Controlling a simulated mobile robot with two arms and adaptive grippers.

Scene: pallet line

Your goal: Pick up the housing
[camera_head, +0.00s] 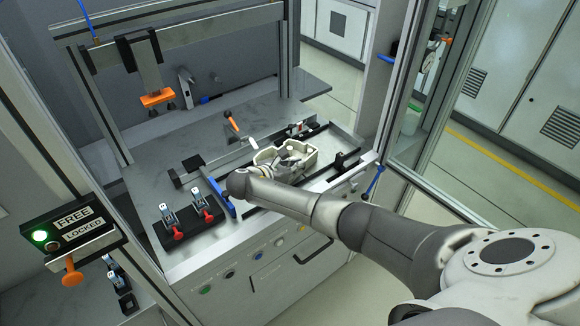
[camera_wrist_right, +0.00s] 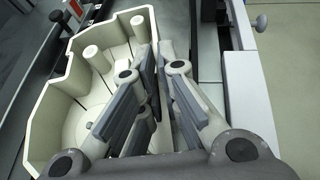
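The housing (camera_head: 309,150) is a cream, open-topped box with posts inside. It sits in the fixture on the workbench, with its far and right walls showing in the head view. In the right wrist view the housing (camera_wrist_right: 42,118) fills the left half. My right gripper (camera_head: 282,162) is at the housing, partly hidden by my own arm. In the wrist view the fingers of my right gripper (camera_wrist_right: 158,65) are close together around the housing's right wall, one inside and one outside, and appear shut on it. My left gripper is out of view.
Two red-handled toggle clamps (camera_head: 190,220) and a blue bar (camera_head: 220,196) stand left of the housing. An orange-handled tool (camera_head: 231,122) lies behind it. An orange-tipped press (camera_head: 157,97) hangs above the bench. A FREE/LOCKED panel (camera_head: 73,225) shows a green light.

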